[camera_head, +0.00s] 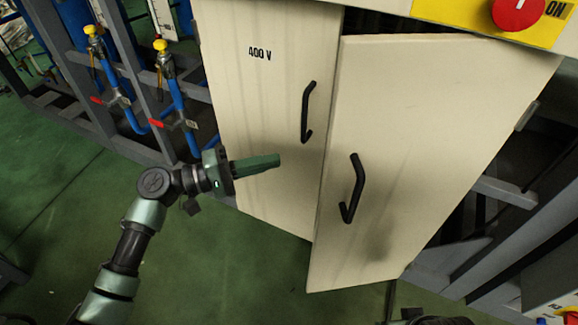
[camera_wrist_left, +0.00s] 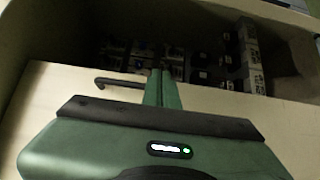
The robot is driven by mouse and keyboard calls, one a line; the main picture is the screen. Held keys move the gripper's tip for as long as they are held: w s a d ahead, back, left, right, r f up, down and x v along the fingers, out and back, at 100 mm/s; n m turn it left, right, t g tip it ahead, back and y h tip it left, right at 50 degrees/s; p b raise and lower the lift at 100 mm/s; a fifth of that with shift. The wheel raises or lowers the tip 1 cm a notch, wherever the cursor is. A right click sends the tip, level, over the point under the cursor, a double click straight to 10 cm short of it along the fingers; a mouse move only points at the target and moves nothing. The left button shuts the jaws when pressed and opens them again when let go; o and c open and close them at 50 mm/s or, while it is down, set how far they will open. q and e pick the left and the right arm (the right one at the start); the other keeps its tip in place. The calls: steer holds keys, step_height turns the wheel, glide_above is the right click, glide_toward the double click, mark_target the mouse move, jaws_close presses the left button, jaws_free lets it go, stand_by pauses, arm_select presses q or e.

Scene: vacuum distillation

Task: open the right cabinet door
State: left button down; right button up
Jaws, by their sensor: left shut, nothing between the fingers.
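The right cabinet door (camera_head: 420,150) is cream with a black bar handle (camera_head: 353,188). In the head view it stands ajar, swung out toward me, its free edge in front of the left door. The left cabinet door (camera_head: 262,110), marked 400 V, has its own black handle (camera_head: 307,112) and looks closed. My left gripper (camera_head: 278,160) is shut and empty, left of both handles, its fingers pointing right. In the left wrist view the shut fingers (camera_wrist_left: 162,75) point toward a dark interior with electrical parts, beside a black handle (camera_wrist_left: 120,83). My right gripper is not seen.
A yellow panel with a red knob (camera_head: 518,10) sits above the doors. Blue pipes with yellow-capped valves (camera_head: 165,60) and a grey frame stand at the left. Grey frame bars (camera_head: 505,190) lie right of the open door. The green floor (camera_head: 230,265) in front is mostly clear.

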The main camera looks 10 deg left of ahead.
arm_select(q)
steer(key=d, duration=0.8)
steer(key=shift+d, duration=0.4)
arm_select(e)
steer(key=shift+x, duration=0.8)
arm_select(q)
steer(key=shift+f, duration=0.1)
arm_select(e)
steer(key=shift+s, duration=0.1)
